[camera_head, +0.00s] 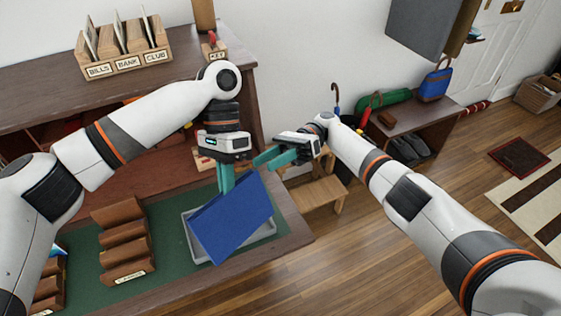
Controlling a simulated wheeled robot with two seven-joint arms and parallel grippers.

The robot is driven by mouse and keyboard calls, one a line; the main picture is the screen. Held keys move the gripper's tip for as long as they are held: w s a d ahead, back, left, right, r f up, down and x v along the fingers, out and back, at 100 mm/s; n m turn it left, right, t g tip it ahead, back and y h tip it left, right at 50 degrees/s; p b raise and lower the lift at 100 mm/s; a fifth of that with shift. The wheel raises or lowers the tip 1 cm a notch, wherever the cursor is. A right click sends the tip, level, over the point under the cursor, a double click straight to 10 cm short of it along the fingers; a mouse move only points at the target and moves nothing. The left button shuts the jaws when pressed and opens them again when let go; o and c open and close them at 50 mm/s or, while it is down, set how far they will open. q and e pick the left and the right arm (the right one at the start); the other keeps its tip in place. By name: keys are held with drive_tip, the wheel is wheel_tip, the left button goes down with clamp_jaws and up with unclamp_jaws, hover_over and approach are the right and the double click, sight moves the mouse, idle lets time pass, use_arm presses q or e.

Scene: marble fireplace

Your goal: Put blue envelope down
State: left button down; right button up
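The blue envelope (232,220) is tilted, its upper edge at the teal fingers of my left gripper (226,184). That gripper points down and is shut on the envelope. The envelope is over a pale grey tray (191,240) on the green desk surface and hides most of the tray. I cannot tell whether its lower corner touches the tray. My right gripper (262,163) is to the right of the left one, a little above the envelope's right corner. Its two fingertips look slightly apart, with nothing seen between them.
A wooden sorter (124,238) stands left of the tray. A rack labelled bills, bank and club (125,63) stands on the desk's upper shelf. A wooden stool (318,192) is beside the desk, and a bench with a blue bag (435,85) is farther back. The floor at right is mostly open.

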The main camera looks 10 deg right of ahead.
sight(231, 209)
drive_tip(key=s+a, duration=0.2)
drive_tip(key=s, duration=0.1)
drive_tip(key=s+a+n+h, duration=0.1)
drive_tip(key=s+a, duration=0.2)
drive_tip(key=s+a+n+g+h, duration=0.1)
drive_tip(key=s+a, duration=0.1)
drive_tip(key=s, duration=0.1)
drive_tip(key=shift+a, duration=0.25)
clamp_jaws()
use_arm(q)
drive_tip(key=shift+w, duration=0.1)
use_arm(e)
unclamp_jaws()
